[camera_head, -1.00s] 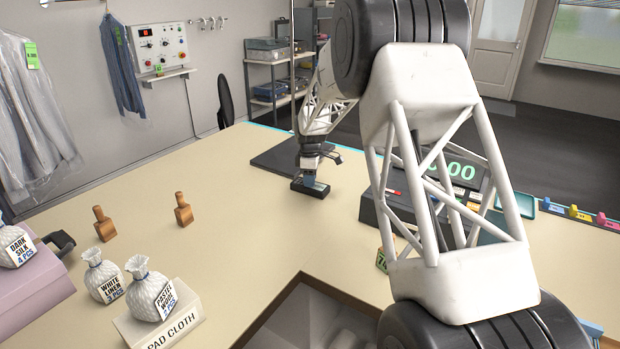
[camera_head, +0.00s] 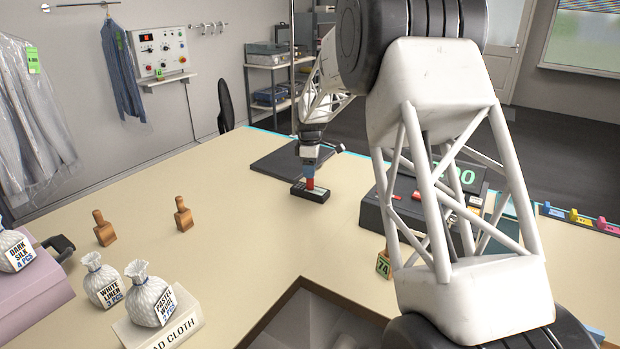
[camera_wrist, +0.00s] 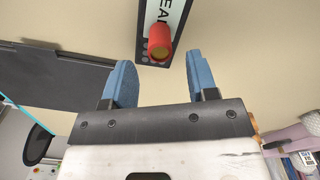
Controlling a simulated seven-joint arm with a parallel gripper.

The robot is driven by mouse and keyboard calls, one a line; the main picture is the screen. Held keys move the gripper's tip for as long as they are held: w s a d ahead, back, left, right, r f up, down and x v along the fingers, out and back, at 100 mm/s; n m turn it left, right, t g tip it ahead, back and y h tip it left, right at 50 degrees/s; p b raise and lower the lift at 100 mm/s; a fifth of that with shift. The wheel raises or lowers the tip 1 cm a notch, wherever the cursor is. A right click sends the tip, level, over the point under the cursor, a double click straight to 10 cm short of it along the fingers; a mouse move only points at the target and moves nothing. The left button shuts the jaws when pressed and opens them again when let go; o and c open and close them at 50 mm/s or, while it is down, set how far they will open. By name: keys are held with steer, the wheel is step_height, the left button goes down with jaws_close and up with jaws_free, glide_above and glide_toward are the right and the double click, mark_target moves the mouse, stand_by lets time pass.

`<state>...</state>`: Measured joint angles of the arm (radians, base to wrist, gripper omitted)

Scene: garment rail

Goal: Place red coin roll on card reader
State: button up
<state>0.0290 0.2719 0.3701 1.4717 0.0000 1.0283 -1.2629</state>
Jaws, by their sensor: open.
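The red coin roll (camera_wrist: 159,40) stands on the black card reader (camera_wrist: 145,58) in the wrist view, on its keypad part. In the head view the red coin roll (camera_head: 310,184) shows upright on the card reader (camera_head: 322,194), just below my gripper (camera_head: 311,166). My gripper (camera_wrist: 158,85) has its two blue fingers apart in the wrist view, with nothing between their tips. The roll lies beyond the fingertips in that view, clear of both. In the head view the fingers are just above the roll.
A dark flat mat (camera_head: 283,160) lies behind the card reader. A cash register (camera_head: 390,212) stands to the right, partly behind my arm. Two wooden stamps (camera_head: 183,214) and white bags (camera_head: 148,297) are at the left. The counter left of the reader is clear.

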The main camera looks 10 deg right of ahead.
step_height(320, 180, up, 7)
steer(key=shift+f, duration=0.2)
stand_by(0.5)
steer(key=shift+r, duration=0.1)
steer(key=s+a+r+m, duration=0.1)
steer(key=s+r+m, duration=0.25)
steer(key=s, duration=0.75)
steer(key=s+r+m+t, duration=0.15)
steer(key=s+r, duration=0.25)
steer(key=s, duration=0.6)
steer(key=s+a+r+m, duration=0.1)
steer(key=s+r+m, duration=0.2)
steer(key=s, duration=0.8)
steer(key=s+f+m, duration=0.3)
steer(key=s, duration=1)
steer(key=s+f+m+t, duration=0.1)
steer(key=s+f+m, duration=0.2)
steer(key=s, duration=1.1)
steer(key=shift+s+f, duration=0.3)
steer(key=shift+f, duration=0.05)
steer(key=shift+a, duration=0.1)
